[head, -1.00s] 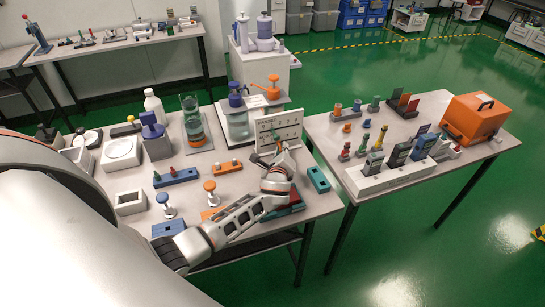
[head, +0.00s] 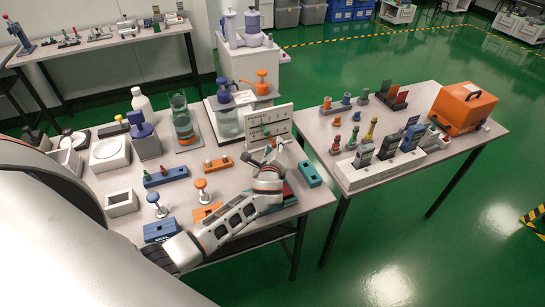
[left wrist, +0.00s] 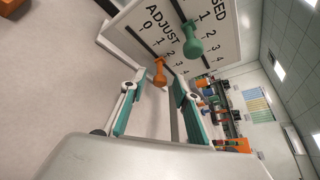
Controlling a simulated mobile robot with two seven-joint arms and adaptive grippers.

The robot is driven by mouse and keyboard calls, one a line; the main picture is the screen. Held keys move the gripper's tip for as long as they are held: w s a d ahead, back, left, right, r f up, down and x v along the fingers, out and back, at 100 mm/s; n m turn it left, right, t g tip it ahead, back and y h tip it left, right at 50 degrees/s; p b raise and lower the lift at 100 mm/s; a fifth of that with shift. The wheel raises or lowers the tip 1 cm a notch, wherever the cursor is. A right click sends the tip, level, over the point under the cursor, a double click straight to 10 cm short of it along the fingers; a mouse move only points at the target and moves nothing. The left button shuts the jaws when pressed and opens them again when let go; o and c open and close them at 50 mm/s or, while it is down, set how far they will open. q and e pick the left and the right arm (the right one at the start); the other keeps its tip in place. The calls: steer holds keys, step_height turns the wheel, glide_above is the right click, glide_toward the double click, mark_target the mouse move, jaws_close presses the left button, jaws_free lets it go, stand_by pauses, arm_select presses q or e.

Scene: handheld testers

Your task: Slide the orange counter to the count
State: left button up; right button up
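A white board (head: 281,120) stands upright at the right end of the near table. The orange counter (left wrist: 159,72) is a small knob on the ADJUST slot, close to the 2. In the head view my left gripper (head: 266,156) is in front of the board. My right gripper is not in view.
A teal block (head: 309,174) lies right of my gripper. A blue block with pegs (head: 166,176) and an orange plunger (head: 202,190) stand to the left. Pump bottles stand behind. A second table (head: 352,178) with testers is at the right, across a gap.

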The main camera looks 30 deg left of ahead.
arm_select(q)
steer(key=v, duration=1)
